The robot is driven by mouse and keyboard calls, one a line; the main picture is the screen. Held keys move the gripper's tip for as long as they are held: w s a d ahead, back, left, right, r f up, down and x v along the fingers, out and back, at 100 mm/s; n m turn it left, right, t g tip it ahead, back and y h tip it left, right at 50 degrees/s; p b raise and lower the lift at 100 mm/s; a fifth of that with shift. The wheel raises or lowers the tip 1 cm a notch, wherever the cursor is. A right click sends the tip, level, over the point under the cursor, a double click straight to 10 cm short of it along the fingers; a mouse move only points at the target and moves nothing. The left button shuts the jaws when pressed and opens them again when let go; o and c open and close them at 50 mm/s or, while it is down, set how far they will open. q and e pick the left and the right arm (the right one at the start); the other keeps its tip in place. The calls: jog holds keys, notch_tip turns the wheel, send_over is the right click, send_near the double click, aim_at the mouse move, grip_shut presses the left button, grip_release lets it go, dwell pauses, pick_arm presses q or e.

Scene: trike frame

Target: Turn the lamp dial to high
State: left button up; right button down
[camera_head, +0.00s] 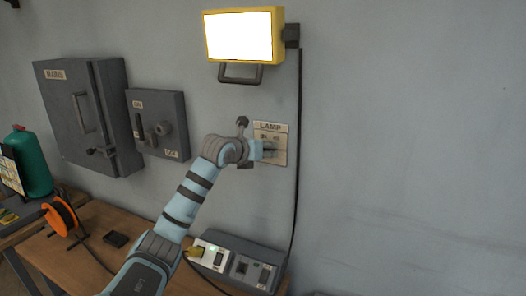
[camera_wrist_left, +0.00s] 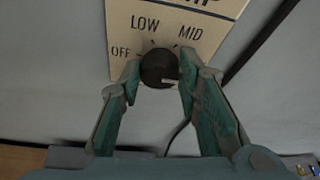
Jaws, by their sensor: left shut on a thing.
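The lamp dial (camera_wrist_left: 157,66) is a round dark knob on a beige plate marked LAMP. In the left wrist view the plate (camera_wrist_left: 125,25) shows the words OFF, LOW and MID; any marking farther right is hidden by a finger. A pale mark on the knob points roughly to the right. My left gripper (camera_wrist_left: 160,76) is shut on the dial, one finger on each side. In the head view my left gripper (camera_head: 269,149) covers the dial at the plate (camera_head: 280,131). The yellow-framed lamp (camera_head: 240,36) above is lit bright white. My right gripper is out of view.
A grey mains box (camera_head: 88,115) and a switch box (camera_head: 158,124) hang on the wall to the left. A power unit (camera_head: 239,262) with a green light sits on the wooden bench below. A black cable (camera_head: 298,150) runs down right of the plate. The wall farther right is bare.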

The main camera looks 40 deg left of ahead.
pick_arm(q)
jog(key=shift+f, duration=0.25)
dwell(0.3)
jog(key=o, duration=1.1)
jog(key=shift+o, duration=0.2)
jog(key=shift+r, duration=0.1)
jog(key=shift+s+r, duration=0.2)
jog(key=shift+s, duration=0.15)
jog(key=v, duration=0.7)
jog(key=shift+w+d+f, duration=0.1)
jog(key=shift+w+d, duration=0.05)
jog(key=shift+w, duration=0.05)
